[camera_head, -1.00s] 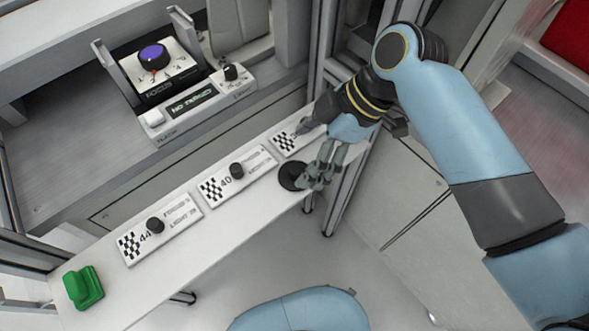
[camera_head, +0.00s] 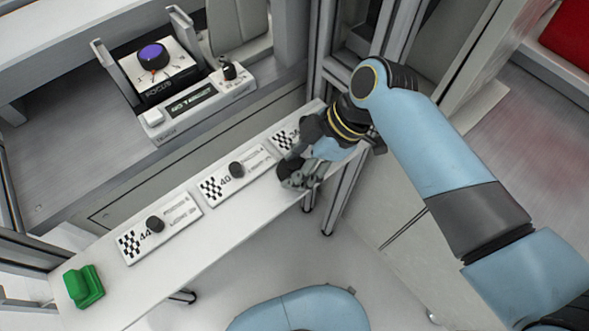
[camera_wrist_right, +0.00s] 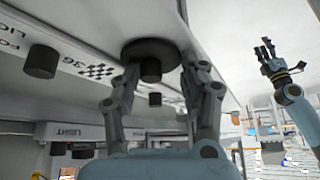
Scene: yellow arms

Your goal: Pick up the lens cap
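The lens cap is a black disc with a short knob (camera_wrist_right: 150,70). It lies on the narrow white shelf (camera_head: 215,225). In the head view only a dark part of it (camera_head: 283,168) shows behind my right gripper (camera_head: 300,176). In the right wrist view the fingers of my right gripper (camera_wrist_right: 160,82) stand on either side of the knob, with a gap to it. The right gripper is open and holds nothing. My left gripper (camera_wrist_right: 267,52) shows at the right of the wrist view, fingers spread, away from the cap.
Checkered white plates with black knobs, such as the 40 plate (camera_head: 236,176) and the 44 plate (camera_head: 160,228), lie along the shelf. A green block (camera_head: 83,287) is at its left end. A focus device (camera_head: 155,70) stands behind. Metal posts (camera_head: 345,195) are close by my right arm.

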